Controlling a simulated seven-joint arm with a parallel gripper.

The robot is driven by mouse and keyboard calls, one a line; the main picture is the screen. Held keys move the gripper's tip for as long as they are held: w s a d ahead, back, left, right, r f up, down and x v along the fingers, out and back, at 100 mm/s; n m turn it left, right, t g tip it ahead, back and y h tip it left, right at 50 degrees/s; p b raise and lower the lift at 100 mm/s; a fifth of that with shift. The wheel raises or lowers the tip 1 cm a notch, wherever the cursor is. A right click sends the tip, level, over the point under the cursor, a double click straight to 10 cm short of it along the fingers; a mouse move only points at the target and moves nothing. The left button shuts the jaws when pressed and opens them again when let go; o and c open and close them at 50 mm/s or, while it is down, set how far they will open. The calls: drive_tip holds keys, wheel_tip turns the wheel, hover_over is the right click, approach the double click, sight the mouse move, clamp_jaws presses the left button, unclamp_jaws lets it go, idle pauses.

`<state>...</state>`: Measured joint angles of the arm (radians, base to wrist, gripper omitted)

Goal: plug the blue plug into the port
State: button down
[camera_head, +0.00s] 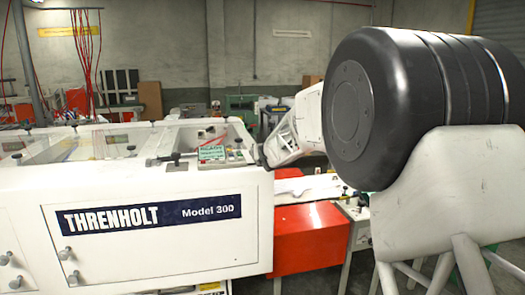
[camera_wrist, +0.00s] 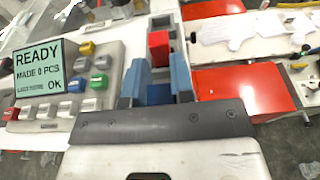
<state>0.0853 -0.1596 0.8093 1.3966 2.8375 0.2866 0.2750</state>
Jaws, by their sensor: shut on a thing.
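My gripper (camera_wrist: 158,76) shows at the bottom of the wrist view, with a blue-grey finger on each side. It is shut on the blue plug (camera_wrist: 158,94), which shows as a dark blue piece low between the fingers. A red block (camera_wrist: 159,48) shows just past the fingertips; I cannot tell whether it touches the plug. A grey housing (camera_wrist: 164,22) with a dark recess lies beyond it; I cannot tell for sure whether this is the port. In the head view my gripper (camera_head: 267,156) is small, at the right end of the white machine, and the plug cannot be made out.
A control panel (camera_wrist: 101,78) with coloured buttons and a READY screen (camera_wrist: 40,78) is close on the left of my gripper. The white THRENHOLT machine (camera_head: 150,235) fills the left of the head view. A red cabinet (camera_head: 310,237) stands to its right.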

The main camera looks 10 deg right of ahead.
drive_tip(key=shift+f, duration=0.25)
drive_tip(key=c, duration=1)
unclamp_jaws()
drive_tip(key=shift+r, duration=0.2)
drive_tip(key=shift+s, duration=0.15)
drive_tip(key=shift+s+r, duration=0.2)
drive_tip(key=shift+s, duration=0.25)
drive_tip(key=shift+s+r, duration=0.35)
drive_tip(key=shift+s, duration=1.4)
drive_tip(key=shift+s+r, duration=0.3)
drive_tip(key=shift+s, duration=1.5)
drive_tip(key=shift+s+r, duration=0.35)
drive_tip(key=shift+s, duration=1.4)
